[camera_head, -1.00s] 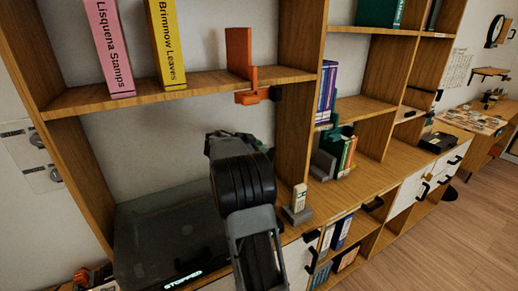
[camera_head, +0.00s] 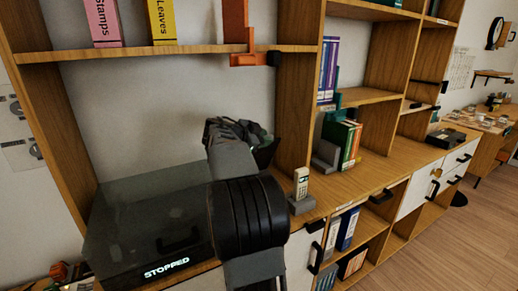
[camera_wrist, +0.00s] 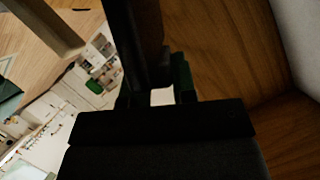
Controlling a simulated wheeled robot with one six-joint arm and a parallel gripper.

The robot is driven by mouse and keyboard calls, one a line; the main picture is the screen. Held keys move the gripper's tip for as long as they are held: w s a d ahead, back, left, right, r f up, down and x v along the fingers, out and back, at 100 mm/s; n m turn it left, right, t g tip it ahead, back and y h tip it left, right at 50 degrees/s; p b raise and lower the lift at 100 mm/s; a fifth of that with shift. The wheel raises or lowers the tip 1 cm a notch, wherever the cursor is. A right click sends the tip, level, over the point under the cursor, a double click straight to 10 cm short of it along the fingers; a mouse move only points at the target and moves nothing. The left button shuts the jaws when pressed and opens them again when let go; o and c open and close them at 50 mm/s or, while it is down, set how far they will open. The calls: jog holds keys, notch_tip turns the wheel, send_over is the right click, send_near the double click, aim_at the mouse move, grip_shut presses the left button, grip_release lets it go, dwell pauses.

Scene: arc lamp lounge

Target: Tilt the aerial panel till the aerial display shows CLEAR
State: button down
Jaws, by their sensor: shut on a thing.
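My gripper (camera_head: 243,130) is up in the open bay above the dark glass-topped box, near the right-hand upright. A dark panel (camera_head: 267,152) shows just beyond and right of it, tilted; it looks like the aerial panel. My arm hides part of it. In the wrist view a long dark slab (camera_wrist: 146,45) runs up from between the jaws of my gripper (camera_wrist: 160,97), which are shut on it as far as I can tell. No display reading CLEAR is in view. The only readable display (camera_head: 166,268), on the dark box's front, reads STOPPED.
The dark box (camera_head: 140,215) fills the bay's lower left. A cordless phone (camera_head: 301,183) stands in a grey cradle right of my arm. An orange bracket (camera_head: 240,58) hangs at the shelf edge above. Upright books (camera_head: 345,142) stand further right, and open floor (camera_head: 480,220) lies beyond.

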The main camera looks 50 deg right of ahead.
jog(key=shift+s+a+f, duration=0.1)
jog(key=shift+s+f, duration=0.05)
jog(key=c, duration=0.9)
grip_release()
jog(key=v, duration=1.3)
jog(key=shift+a, duration=0.4)
